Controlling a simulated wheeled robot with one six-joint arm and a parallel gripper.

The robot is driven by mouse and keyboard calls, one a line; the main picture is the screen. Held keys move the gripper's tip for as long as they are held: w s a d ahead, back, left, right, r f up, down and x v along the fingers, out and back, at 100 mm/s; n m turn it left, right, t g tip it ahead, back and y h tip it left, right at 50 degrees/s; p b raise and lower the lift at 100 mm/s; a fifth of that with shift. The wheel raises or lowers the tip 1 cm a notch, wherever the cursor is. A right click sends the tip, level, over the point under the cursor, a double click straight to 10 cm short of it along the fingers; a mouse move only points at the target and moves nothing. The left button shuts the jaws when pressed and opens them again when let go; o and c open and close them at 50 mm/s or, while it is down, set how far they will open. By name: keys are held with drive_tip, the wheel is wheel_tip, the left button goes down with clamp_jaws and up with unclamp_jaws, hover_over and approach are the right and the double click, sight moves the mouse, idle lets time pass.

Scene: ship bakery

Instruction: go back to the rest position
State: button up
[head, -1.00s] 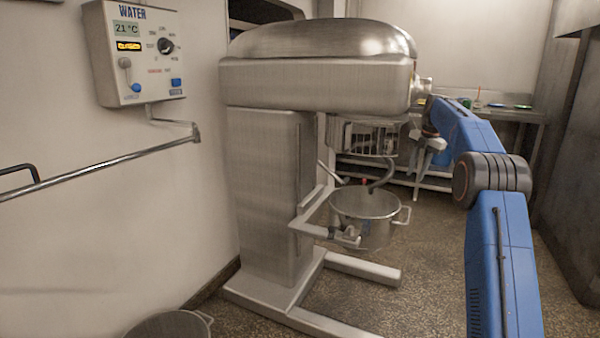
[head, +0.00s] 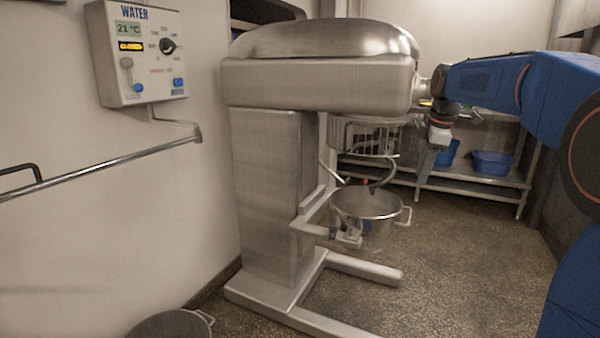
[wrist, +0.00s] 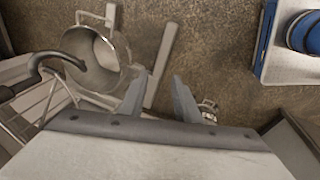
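My gripper (head: 427,165) hangs pointing down just right of the big steel mixer (head: 265,190), in front of the back shelf. The bowl also shows at the upper left of the wrist view (wrist: 118,48), apart from the fingers.
A steel shelf table (head: 470,177) with blue bins (head: 491,163) stands behind. A WATER panel (head: 140,55) and a rail (head: 100,171) are on the left wall. A pot (head: 172,326) stands at the lower left. The floor (head: 460,260) right of the mixer is clear.

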drive_tip(key=s+a+f+m, duration=0.2)
drive_tip(key=s+f+m, duration=0.3)
drive_tip(key=s, duration=0.8)
drive_tip(key=s+a+f+m+t, duration=0.1)
drive_tip(key=s+f+m, duration=0.3)
drive_tip(key=s+f, duration=0.4)
drive_tip(key=s+a+f+m+t, duration=0.1)
drive_tip(key=s+a+f+m, duration=0.2)
drive_tip(key=s, duration=1.6)
wheel_tip(320, 180, down, 4)
drive_tip(key=m, duration=0.2)
drive_tip(key=shift+s+r+m+h, duration=0.2)
drive_tip(key=shift+r+m+h, duration=0.05)
drive_tip(key=shift+m+h, duration=0.05)
